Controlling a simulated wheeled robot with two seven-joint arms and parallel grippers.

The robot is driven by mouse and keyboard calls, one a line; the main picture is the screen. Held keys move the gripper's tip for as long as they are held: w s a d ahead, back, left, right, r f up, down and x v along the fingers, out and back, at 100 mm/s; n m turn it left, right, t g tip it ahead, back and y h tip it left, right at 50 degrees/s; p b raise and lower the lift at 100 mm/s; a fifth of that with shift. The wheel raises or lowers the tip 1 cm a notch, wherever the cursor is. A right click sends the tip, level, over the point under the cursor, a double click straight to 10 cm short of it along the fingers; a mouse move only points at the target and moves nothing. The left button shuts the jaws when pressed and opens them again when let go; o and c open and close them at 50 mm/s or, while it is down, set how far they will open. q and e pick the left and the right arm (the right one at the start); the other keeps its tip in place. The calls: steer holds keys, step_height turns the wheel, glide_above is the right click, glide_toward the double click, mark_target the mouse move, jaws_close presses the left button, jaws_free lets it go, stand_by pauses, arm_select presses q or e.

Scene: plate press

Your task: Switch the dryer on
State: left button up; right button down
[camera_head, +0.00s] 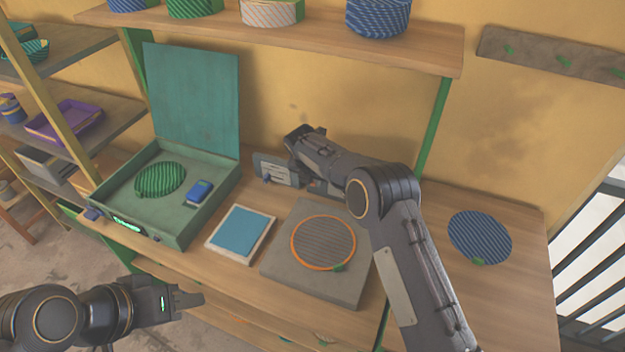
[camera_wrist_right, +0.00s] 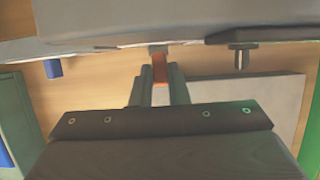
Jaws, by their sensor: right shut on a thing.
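In the head view a teal case (camera_head: 215,192) stands open at the left, its lid (camera_head: 195,98) upright and a small display glowing green on its front. A green striped disc (camera_head: 160,180) and a blue block (camera_head: 199,191) lie inside. A small grey panel (camera_head: 268,171) shows at the wall, partly behind my right arm; I cannot tell which thing is the dryer. In the right wrist view my right gripper (camera_wrist_right: 160,88) is shut on a small orange piece (camera_wrist_right: 160,70) under a grey body. My left gripper (camera_head: 188,300) hangs empty in front of the bench; its finger gap is unclear.
A blue pad in a white frame (camera_head: 262,244) and a grey slab (camera_head: 277,267) with an orange-rimmed striped disc (camera_head: 322,242) lie on the bench. A blue striped disc (camera_head: 480,236) lies at the right. A shelf (camera_head: 300,38) with several baskets hangs above.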

steer(key=shift+w+d+r+g, duration=0.1)
steer(key=shift+w+r+g, duration=0.05)
steer(key=shift+g, duration=0.15)
stand_by(0.4)
steer(key=c, duration=1.4)
jaws_free()
steer(key=shift+r, duration=0.35)
steer(key=d+b+v, duration=0.1)
steer(key=b+v, duration=0.1)
steer(key=v, duration=0.5)
steer(key=shift+a, duration=0.45)
steer(key=shift+f, duration=0.1)
